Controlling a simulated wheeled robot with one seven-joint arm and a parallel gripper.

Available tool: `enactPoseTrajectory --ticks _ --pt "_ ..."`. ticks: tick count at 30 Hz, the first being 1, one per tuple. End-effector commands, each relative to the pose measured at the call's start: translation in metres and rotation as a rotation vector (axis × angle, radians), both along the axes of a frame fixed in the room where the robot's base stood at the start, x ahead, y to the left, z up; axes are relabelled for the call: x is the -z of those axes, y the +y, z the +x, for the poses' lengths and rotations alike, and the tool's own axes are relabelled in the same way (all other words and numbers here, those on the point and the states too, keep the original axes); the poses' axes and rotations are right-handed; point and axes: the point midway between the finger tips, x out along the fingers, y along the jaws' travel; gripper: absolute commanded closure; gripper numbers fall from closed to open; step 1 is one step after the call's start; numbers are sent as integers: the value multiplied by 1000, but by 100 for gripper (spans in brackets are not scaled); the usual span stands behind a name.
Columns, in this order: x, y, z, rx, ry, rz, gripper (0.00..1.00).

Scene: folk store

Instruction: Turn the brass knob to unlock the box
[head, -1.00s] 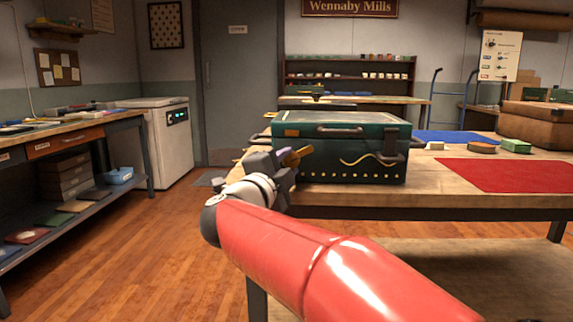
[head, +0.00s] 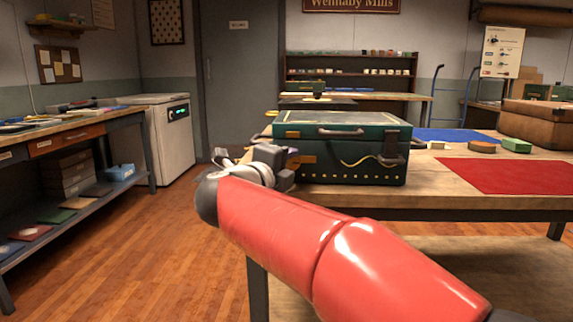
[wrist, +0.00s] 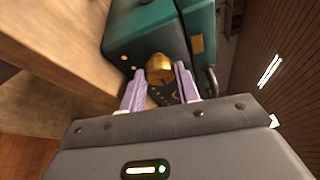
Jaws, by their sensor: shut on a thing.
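The dark green box (head: 345,150) with brass studs and a dark handle stands on the wooden table, its lid down. The brass knob (wrist: 160,70) is on the box's side and shows in the wrist view between my gripper's two pale purple fingers. My gripper (wrist: 160,88) is shut on the knob, with a finger on each side of it. In the head view my gripper (head: 285,160) is at the left end of the box, and the knob is hidden there.
A red mat (head: 515,175) and a blue mat (head: 455,136) lie on the table to the right. A brown case (head: 545,120) stands at the far right, with small blocks (head: 516,146) before it. Open floor lies to the left.

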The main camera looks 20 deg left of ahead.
Motion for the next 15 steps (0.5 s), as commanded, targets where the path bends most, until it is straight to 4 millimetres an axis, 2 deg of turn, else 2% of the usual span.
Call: enactPoseTrajectory --ticks 8,9,13,15 --pt "2 0 0 1 3 1 91" --pt "2 0 0 1 3 1 66" --pt "1 0 0 1 2 0 49" --pt "1 0 0 0 2 0 46"
